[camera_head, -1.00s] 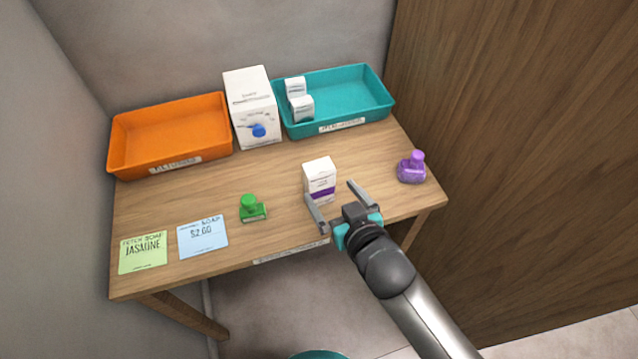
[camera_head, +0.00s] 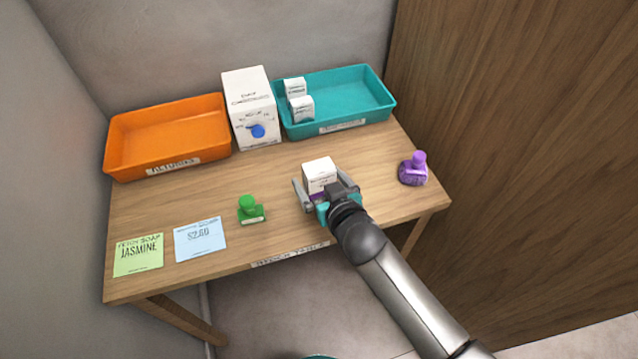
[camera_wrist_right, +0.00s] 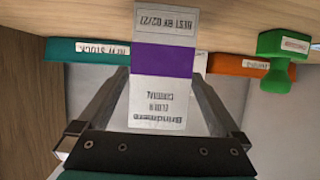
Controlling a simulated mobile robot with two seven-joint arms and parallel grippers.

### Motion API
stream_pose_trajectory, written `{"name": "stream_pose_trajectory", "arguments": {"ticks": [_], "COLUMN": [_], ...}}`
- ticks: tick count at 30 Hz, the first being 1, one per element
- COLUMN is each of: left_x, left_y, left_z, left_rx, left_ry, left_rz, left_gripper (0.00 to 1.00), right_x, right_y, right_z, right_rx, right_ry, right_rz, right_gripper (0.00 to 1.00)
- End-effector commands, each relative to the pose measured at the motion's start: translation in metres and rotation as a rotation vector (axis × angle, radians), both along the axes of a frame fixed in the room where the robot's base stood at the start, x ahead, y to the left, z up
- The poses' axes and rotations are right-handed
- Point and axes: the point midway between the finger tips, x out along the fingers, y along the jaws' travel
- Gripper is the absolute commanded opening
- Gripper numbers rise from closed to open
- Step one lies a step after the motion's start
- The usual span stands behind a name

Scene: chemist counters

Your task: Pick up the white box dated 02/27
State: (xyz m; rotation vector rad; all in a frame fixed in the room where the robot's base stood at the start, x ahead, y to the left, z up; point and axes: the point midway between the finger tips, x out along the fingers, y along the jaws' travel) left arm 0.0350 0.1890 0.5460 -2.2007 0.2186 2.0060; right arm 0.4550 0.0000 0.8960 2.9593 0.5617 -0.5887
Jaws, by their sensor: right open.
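The white box (camera_head: 319,173) with a purple band stands upright near the front middle of the table. In the right wrist view the white box (camera_wrist_right: 163,98) shows upside down, and its label reads "BEST BY 02/27". My right gripper (camera_head: 320,188) is open, with a finger on either side of the box. In the right wrist view my right gripper's fingers (camera_wrist_right: 160,95) flank the box, with gaps visible beside it. The lower front of the box is hidden by the gripper in the head view. My left gripper is not in view.
An orange tray (camera_head: 118,160) labelled returns and a teal tray (camera_head: 372,98) holding small white boxes (camera_head: 300,106) stand at the back.

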Motion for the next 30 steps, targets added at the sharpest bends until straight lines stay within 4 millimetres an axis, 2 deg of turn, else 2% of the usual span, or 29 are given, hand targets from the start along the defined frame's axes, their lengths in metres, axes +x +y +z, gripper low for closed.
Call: {"name": "stream_pose_trajectory", "arguments": {"ticks": [2,23,30], "left_x": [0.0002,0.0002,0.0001], "left_y": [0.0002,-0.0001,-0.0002], "left_z": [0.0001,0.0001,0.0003], "left_rx": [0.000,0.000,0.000], "left_ry": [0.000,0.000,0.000], "left_rz": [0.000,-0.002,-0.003], "left_gripper": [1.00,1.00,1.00], "right_x": [-0.0002,-0.0005,-0.0003], "right_y": [0.0000,-0.0005,-0.0004], "right_z": [0.0001,-0.0001,0.0008], "right_rx": [0.000,0.000,-0.001], "right_ry": [0.000,0.001,0.000], "right_rz": [0.000,0.000,0.000], "right_gripper": [0.97,0.18,0.17]}}
